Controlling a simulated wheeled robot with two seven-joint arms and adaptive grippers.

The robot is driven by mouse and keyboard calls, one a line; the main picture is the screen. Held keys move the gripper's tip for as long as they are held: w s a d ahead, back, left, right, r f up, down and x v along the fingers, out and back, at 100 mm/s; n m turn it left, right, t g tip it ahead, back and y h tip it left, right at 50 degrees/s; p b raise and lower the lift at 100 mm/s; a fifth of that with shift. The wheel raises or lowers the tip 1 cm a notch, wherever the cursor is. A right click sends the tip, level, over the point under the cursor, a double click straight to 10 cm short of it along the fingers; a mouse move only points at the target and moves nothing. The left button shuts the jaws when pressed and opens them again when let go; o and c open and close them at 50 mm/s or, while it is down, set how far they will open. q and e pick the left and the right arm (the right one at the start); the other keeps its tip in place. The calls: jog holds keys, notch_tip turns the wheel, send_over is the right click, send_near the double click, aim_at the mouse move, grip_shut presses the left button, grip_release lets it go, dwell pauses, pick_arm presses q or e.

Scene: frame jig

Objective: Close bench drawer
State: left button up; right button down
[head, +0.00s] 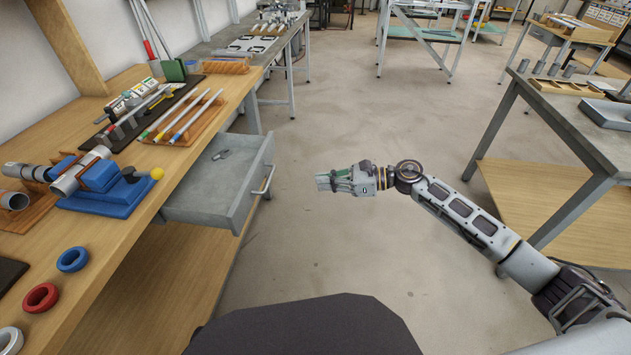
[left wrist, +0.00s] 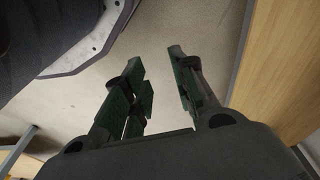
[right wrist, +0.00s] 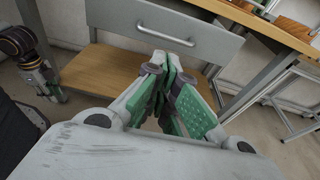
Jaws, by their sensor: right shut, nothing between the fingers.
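The grey bench drawer (head: 205,208) stands pulled out of the wooden bench (head: 130,225) in the head view. Its front, with a silver bar handle (head: 265,180), faces right toward my right gripper. My right gripper (head: 320,182) is shut and empty, to the right of the drawer front and apart from it. In the right wrist view, the shut fingers (right wrist: 167,62) point toward the drawer front (right wrist: 110,14), whose handle (right wrist: 167,33) lies just beyond them. My left gripper (left wrist: 154,72) is open with nothing between its fingers; the head view does not show it.
A small grey metal item (head: 221,154) lies in the drawer. The bench top holds a blue fixture (head: 105,190), rods on a wooden rack (head: 185,122) and coloured rings (head: 72,259). Another table (head: 560,120) stands at right. The floor between is clear.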

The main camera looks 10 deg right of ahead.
aim_at(218, 181)
pick_arm(q)
jog(key=shift+d+r, duration=0.1)
jog(key=shift+r, duration=0.5)
pick_arm(e)
jog(key=x, duration=1.3)
pick_arm(q)
jog(key=shift+w+r, duration=0.1)
pick_arm(e)
jog(key=shift+w, duration=0.1)
jog(key=shift+a, duration=0.15)
